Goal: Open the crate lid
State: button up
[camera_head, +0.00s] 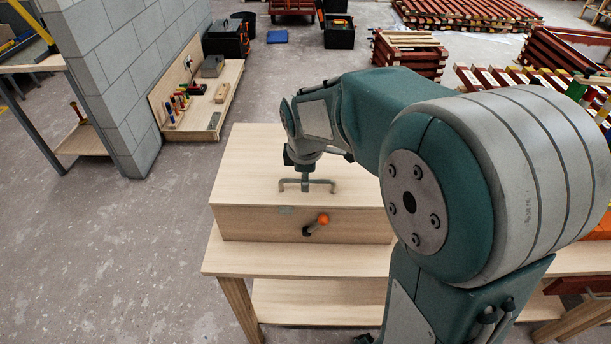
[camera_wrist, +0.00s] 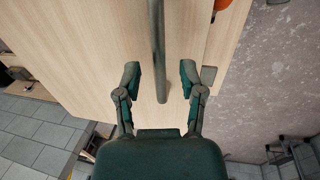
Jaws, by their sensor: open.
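The crate (camera_head: 255,226) is a pale wooden box on a wooden bench. Its flat lid (camera_head: 245,165) lies level on top and looks closed. A grey bar handle (camera_head: 328,182) stands on the lid, running left to right. An orange-knobbed lever (camera_head: 322,219) sticks out of the crate's front face. My gripper (camera_head: 306,172) points down over the handle. In the wrist view my gripper (camera_wrist: 160,78) is open, one finger on each side of the bar (camera_wrist: 158,40), with gaps between. Whether the fingertips reach the lid is unclear. My arm hides the crate's right part.
The bench top (camera_head: 290,262) shows bare in front of the crate. A grey block wall (camera_head: 110,70) and a wooden tool stand (camera_head: 210,90) are at the left. Stacked red battens (camera_head: 410,55) lie behind. Open floor (camera_head: 130,240) is left of the bench.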

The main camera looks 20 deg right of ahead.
jog(key=shift+d, duration=0.2)
grip_shut()
